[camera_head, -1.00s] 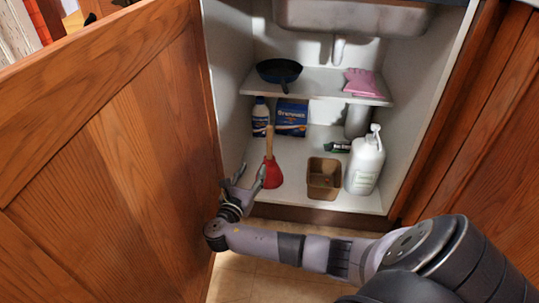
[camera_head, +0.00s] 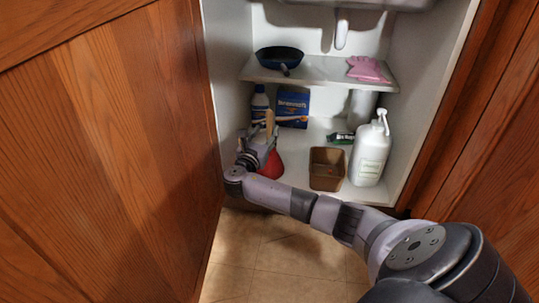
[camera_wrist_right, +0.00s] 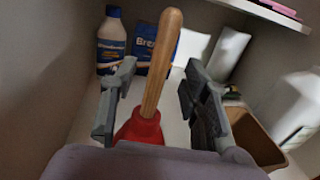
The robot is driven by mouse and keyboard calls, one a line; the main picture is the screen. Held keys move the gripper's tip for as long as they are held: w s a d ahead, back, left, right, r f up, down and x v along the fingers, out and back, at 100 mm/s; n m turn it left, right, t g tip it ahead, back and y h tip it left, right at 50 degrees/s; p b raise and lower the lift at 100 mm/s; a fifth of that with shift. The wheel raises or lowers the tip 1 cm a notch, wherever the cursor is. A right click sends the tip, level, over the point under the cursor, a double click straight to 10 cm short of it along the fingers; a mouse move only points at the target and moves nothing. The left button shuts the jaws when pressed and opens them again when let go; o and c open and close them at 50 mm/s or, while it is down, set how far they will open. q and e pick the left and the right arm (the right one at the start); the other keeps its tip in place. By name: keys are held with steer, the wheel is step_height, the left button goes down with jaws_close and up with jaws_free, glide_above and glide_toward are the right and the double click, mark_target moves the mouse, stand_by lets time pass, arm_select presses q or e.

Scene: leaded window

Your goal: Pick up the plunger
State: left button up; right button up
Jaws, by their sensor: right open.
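The plunger (camera_wrist_right: 155,80) has a wooden handle and a red rubber cup (camera_wrist_right: 140,128). It stands on the cabinet floor at the left, and its cup (camera_head: 271,165) shows partly behind my gripper in the head view. My right gripper (camera_head: 264,138) is open, inside the cabinet at the plunger. In the wrist view my right gripper's fingers (camera_wrist_right: 156,85) stand on either side of the handle, with gaps between them and the wood. The lower part of the cup is hidden by my gripper body. My left gripper is not in view.
A brown bin (camera_head: 326,169) and a white pump bottle (camera_head: 370,153) are to the right. A shelf (camera_head: 320,72) holds a dark pan (camera_head: 279,58) and pink gloves (camera_head: 368,69). A wooden door (camera_head: 110,150) flanks the left.

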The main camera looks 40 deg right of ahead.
mark_target(268, 128)
steer(key=b+x, duration=0.3)
steer(key=shift+d+f, duration=0.1)
steer(key=shift+f, duration=0.15)
steer(key=shift+w+d+r+b, duration=0.2)
steer(key=shift+w+d+b, duration=0.1)
steer(key=shift+d, duration=0.25)
jaws_close()
steer(key=shift+r, duration=0.1)
stand_by(0.4)
